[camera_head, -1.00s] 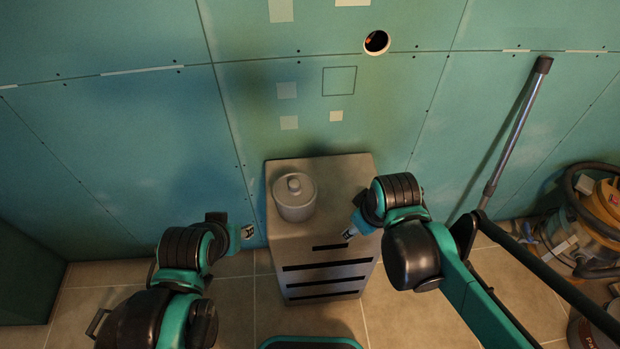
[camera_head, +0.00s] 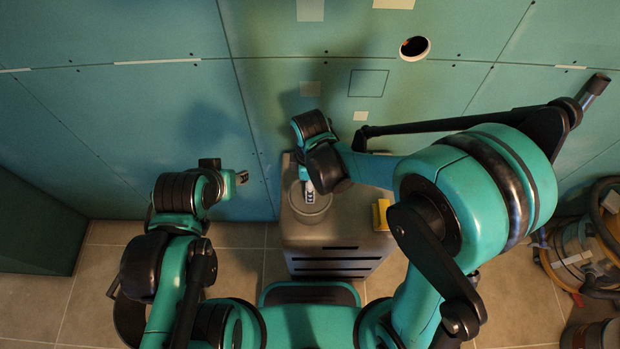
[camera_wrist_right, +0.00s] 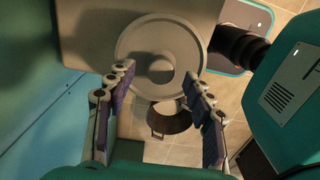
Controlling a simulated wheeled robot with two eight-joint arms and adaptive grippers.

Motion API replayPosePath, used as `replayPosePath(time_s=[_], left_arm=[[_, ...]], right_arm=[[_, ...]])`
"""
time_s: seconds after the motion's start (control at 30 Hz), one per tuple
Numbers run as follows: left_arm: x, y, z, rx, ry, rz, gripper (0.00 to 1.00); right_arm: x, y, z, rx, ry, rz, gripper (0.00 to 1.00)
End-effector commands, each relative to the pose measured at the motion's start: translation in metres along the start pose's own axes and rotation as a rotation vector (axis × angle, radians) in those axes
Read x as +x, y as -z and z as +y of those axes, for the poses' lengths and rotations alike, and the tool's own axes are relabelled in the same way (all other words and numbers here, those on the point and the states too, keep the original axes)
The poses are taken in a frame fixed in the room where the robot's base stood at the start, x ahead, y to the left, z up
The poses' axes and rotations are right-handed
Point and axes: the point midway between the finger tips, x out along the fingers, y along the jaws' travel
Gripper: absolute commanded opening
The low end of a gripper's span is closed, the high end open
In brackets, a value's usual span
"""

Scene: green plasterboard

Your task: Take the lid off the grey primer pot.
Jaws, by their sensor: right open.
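The grey pot (camera_head: 316,214) stands on top of a grey cabinet, partly hidden by my right gripper in the head view. In the right wrist view its round lid (camera_wrist_right: 140,45) is seen from above, with a round knob (camera_wrist_right: 160,69) in the middle. The lid sits on the pot. My right gripper (camera_head: 309,192) is over the pot. In the right wrist view its fingers (camera_wrist_right: 157,84) are open, one on each side of the knob, apart from it. My left gripper (camera_head: 241,177) hangs left of the cabinet, too small to tell its state.
The grey cabinet (camera_head: 335,235) has dark slots in its front. A yellow item (camera_head: 381,215) lies on its right edge. The green plasterboard wall (camera_head: 270,100) rises behind. A vacuum cleaner (camera_head: 580,250) stands at the right. A dark green block (camera_head: 35,225) is at the left.

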Motion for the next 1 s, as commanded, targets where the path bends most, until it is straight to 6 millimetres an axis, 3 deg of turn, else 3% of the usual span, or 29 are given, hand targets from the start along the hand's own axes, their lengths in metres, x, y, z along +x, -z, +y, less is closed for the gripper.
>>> replayPosePath(time_s=[0.13, 0.4, 0.43, 0.6, 0.63, 0.67, 0.7, 0.8, 1.0], left_arm=[[0.0030, -0.0020, 0.0000, 0.000, 0.000, 0.000, 0.40], [0.0027, -0.0018, 0.0000, 0.000, 0.000, 0.000, 0.40], [0.0027, -0.0018, 0.0000, 0.000, 0.000, 0.000, 0.40], [0.0028, -0.0018, 0.0000, 0.000, 0.000, 0.000, 0.40], [0.0028, -0.0018, 0.0000, 0.000, 0.000, 0.000, 0.40], [0.0028, -0.0018, 0.0000, 0.000, 0.000, 0.000, 0.40], [0.0028, -0.0018, 0.0000, 0.000, 0.000, 0.000, 0.40], [0.0028, -0.0018, 0.0000, 0.000, 0.000, 0.000, 0.40], [0.0028, -0.0018, 0.0000, 0.000, 0.000, 0.000, 0.40]], right_arm=[[0.0115, -0.0001, 0.0001, 0.001, 0.000, 0.000, 0.53], [0.0125, -0.0002, 0.0000, 0.001, -0.001, 0.000, 0.53], [0.0124, -0.0002, 0.0000, 0.001, -0.001, 0.000, 0.50], [0.0124, -0.0002, 0.0001, 0.001, -0.001, 0.000, 0.05], [0.0124, -0.0002, 0.0001, 0.001, -0.001, 0.000, 0.00], [0.0124, -0.0002, 0.0001, 0.001, -0.001, 0.000, 0.00], [0.0124, -0.0001, 0.0001, 0.001, -0.001, 0.000, 0.25], [0.0123, -0.0002, 0.0001, 0.001, -0.001, 0.000, 0.00], [0.0123, -0.0002, 0.0001, 0.001, -0.001, 0.000, 0.00]])
